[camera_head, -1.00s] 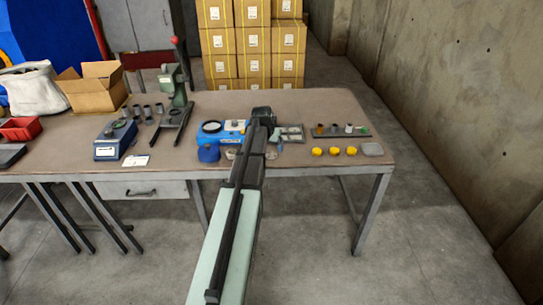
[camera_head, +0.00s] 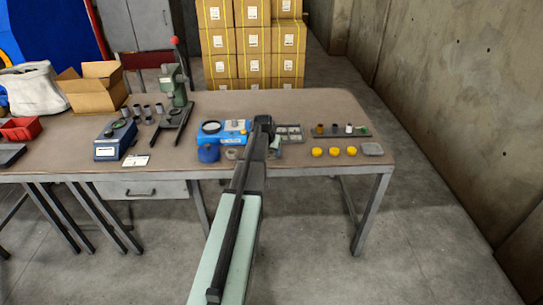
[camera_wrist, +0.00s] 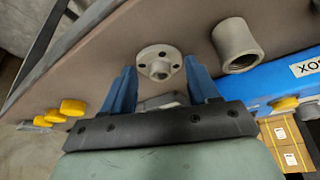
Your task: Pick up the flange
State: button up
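The flange (camera_wrist: 159,62) is a pale grey disc with a raised centre hub and several holes. It lies on the brown table near the table's edge in the wrist view. My gripper (camera_wrist: 160,67) has two blue fingers spread apart, with the flange showing in the gap between their tips. Nothing is clamped, and I cannot tell how far the tips are above the table. In the head view, my arm hides most of the gripper, and I cannot clearly make out the flange there.
A grey tubular part (camera_wrist: 236,46) stands close to the flange, beside a blue box (camera_wrist: 290,78). Yellow caps (camera_head: 333,152) and a rail of small parts (camera_head: 342,131) are at the table's right. A blue jar (camera_head: 208,153) stands left of my arm.

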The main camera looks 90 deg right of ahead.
aim_at(271, 153)
jog(key=c, duration=0.7)
jog(key=shift+r, duration=0.1)
notch_tip(271, 153, up, 10)
dwell(0.4)
